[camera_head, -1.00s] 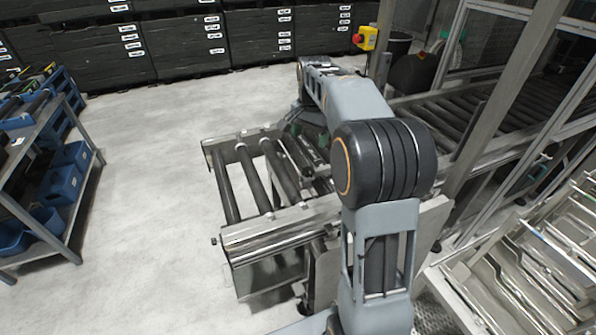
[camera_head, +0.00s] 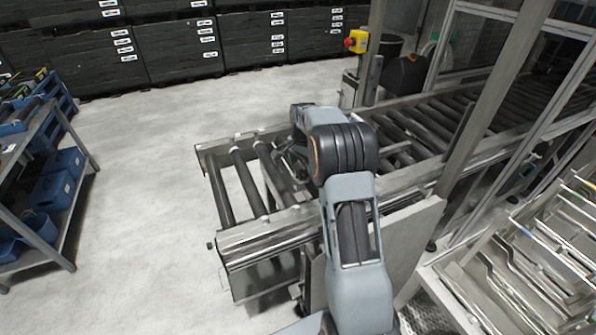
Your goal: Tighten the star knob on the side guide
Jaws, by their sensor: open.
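The roller conveyor's near end (camera_head: 265,236) has a shiny metal side rail along its front. A small dark knob (camera_head: 211,245) shows at the left end of this rail, too small to tell its shape. I cannot tell for sure whether it is the star knob. My gripper (camera_head: 289,163) is low over the rollers behind the rail, mostly hidden by my arm. What little shows of it is small and dark, and I see nothing held in it. Whether it touches anything is hidden.
A blue-bin rack (camera_head: 45,190) stands at left. Black crates (camera_head: 180,50) line the back. A yellow box with a red button (camera_head: 356,41) stands behind the conveyor. Framed machinery and a metal rack (camera_head: 520,255) fill the right. The floor left of the conveyor is clear.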

